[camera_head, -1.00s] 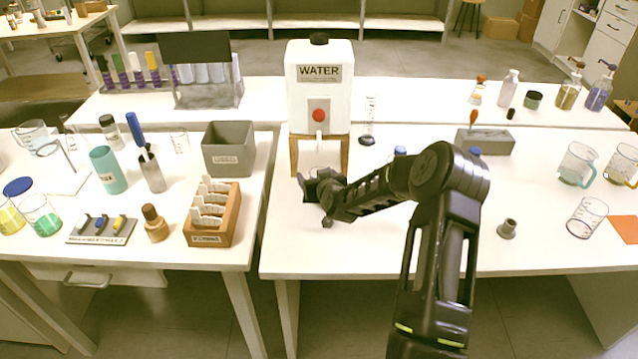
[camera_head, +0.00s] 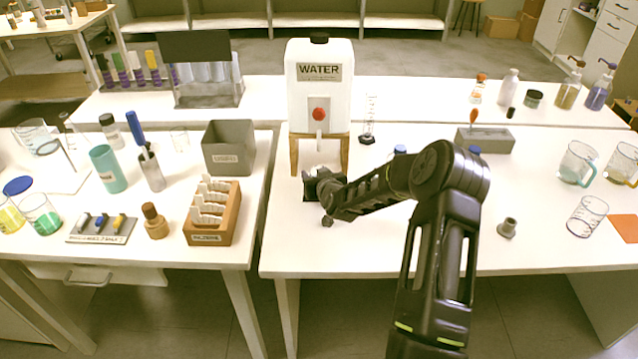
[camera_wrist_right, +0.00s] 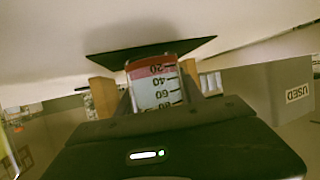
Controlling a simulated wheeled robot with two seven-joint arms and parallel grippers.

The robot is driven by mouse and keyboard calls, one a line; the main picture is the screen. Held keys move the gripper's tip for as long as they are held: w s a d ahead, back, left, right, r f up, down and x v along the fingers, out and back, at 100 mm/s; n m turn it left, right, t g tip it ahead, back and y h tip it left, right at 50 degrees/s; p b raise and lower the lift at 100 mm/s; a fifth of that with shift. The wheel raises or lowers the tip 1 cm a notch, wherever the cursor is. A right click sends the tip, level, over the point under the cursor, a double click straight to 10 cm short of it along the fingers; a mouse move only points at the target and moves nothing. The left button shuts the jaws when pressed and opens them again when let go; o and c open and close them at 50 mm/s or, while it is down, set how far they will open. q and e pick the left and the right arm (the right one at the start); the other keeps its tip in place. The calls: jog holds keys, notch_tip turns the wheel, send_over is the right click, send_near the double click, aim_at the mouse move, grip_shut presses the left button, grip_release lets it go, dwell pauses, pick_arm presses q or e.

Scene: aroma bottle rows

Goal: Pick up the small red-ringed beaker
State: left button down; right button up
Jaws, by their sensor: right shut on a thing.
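The small red-ringed beaker (camera_wrist_right: 155,83) is clear, with dark scale marks and a red band near one end. It fills the middle of the right wrist view, between my gripper fingers. My right gripper (camera_head: 319,183) is shut on it, just in front of the water dispenser's stand. In the head view the gripper hides most of the beaker. My left gripper is not in view.
The white water tank (camera_head: 319,85) stands on a wooden stand right behind the gripper. A grey bin (camera_head: 229,150) and a wooden rack (camera_head: 212,215) are to the left. A small grey weight-like piece (camera_head: 507,228) stands to the right. The front middle of the table is clear.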

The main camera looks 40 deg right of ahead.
grip_shut()
jog(key=shift+r, duration=0.7)
notch_tip(320, 180, up, 2)
jog(key=shift+r+b, duration=0.1)
jog(key=shift+b, duration=0.3)
jog(key=s+a+b, duration=0.1)
jog(key=s+a, duration=0.1)
jog(key=s, duration=0.3)
jog(key=s+a, duration=0.2)
jog(key=s, duration=0.3)
jog(key=s+a+b, duration=0.1)
jog(key=s+a, duration=0.1)
jog(key=s, duration=0.4)
jog(key=shift+s+b, duration=0.1)
jog(key=shift+b, duration=0.25)
jog(key=shift+s+a, duration=0.1)
jog(key=shift+s, duration=0.25)
